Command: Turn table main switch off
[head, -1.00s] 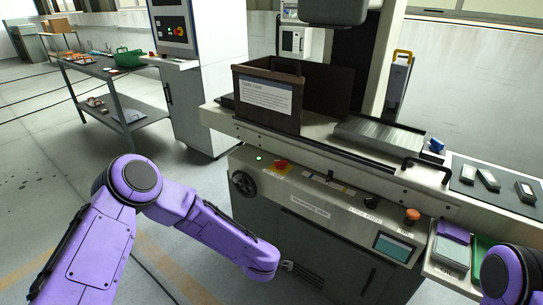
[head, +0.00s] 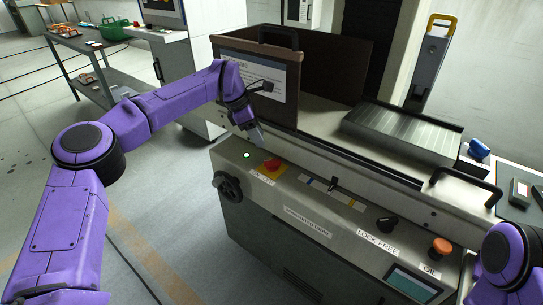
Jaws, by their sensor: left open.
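The main switch (head: 271,166) is a red knob on a yellow plate, on the sloping front panel of the grey machine. A lit green lamp (head: 247,155) sits to its left. My left gripper (head: 257,135) is open and empty, just above and behind the red switch in the picture, pointing down toward the panel. It looks apart from the switch. A label under the switch is too small to read surely. Only a purple part of my right arm shows at the lower right; its gripper is out of view.
A black handwheel (head: 228,186) is left of the panel. A dark splash guard (head: 258,70) with a sign stands behind my left gripper. A black knob (head: 387,224), an orange button (head: 440,247) and a small screen (head: 411,285) lie to the right.

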